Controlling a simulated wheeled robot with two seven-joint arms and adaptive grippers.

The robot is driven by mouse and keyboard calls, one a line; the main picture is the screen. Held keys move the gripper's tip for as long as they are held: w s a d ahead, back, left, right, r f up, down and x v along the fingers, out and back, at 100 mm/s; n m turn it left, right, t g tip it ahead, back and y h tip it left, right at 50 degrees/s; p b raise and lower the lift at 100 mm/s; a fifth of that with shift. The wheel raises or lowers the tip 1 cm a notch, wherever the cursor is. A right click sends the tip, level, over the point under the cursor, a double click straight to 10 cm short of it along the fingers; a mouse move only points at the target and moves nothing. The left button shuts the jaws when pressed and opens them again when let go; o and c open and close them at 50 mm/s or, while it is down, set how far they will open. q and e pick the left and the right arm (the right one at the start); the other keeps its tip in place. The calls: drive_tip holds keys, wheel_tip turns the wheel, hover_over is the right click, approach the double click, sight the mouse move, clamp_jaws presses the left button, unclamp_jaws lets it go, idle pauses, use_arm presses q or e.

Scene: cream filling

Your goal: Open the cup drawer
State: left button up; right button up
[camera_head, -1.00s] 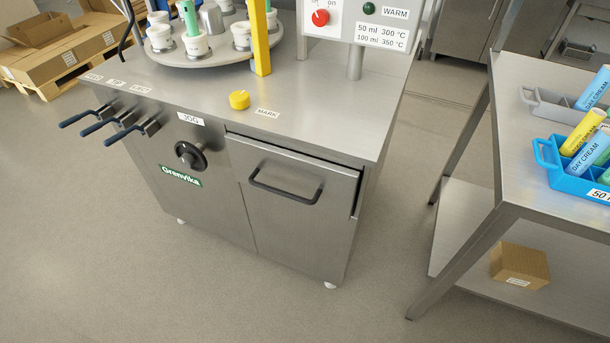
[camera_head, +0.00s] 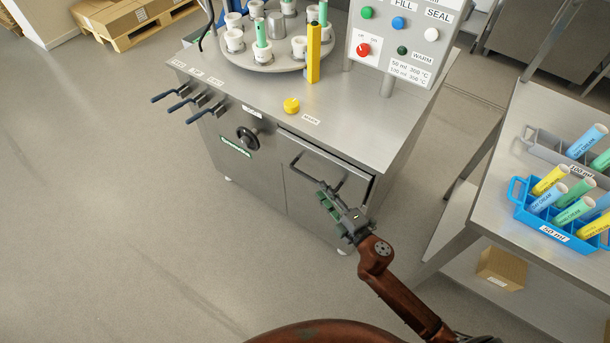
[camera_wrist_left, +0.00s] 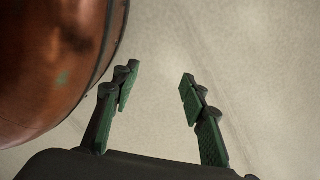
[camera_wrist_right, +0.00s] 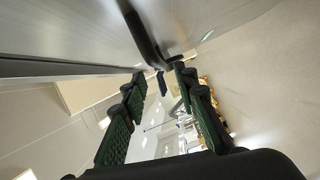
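The cup drawer (camera_head: 303,208) is the grey steel front at the right of the machine cabinet, with a dark gap along its top right edge. Its black bar handle (camera_head: 300,172) is partly hidden by my right gripper (camera_head: 328,190), which is at the handle's right part. In the right wrist view the handle (camera_wrist_right: 141,32) reaches down to the fingertips of my open right gripper (camera_wrist_right: 160,76); I cannot tell whether they touch. My left gripper (camera_wrist_left: 159,77) is open and empty over bare floor in the left wrist view, outside the head view.
The machine top (camera_head: 375,105) carries a yellow button (camera_head: 291,105), a cup turntable (camera_head: 262,62) and a control panel (camera_head: 400,45). Levers (camera_head: 190,104) and a black knob (camera_head: 247,138) stick out left of the drawer. A side table (camera_head: 490,165) with tube trays stands right. Floor in front is clear.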

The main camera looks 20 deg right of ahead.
sight(312, 178)
drive_tip(key=b+x, duration=0.1)
drive_tip(key=x, duration=0.5)
drive_tip(key=shift+f, duration=0.15)
drive_tip(key=shift+w+a, duration=0.1)
drive_tip(key=shift+w, duration=0.35)
use_arm(q)
drive_tip(key=w+r, duration=0.2)
drive_tip(key=w, duration=0.1)
drive_tip(key=shift+d, duration=0.1)
use_arm(e)
clamp_jaws()
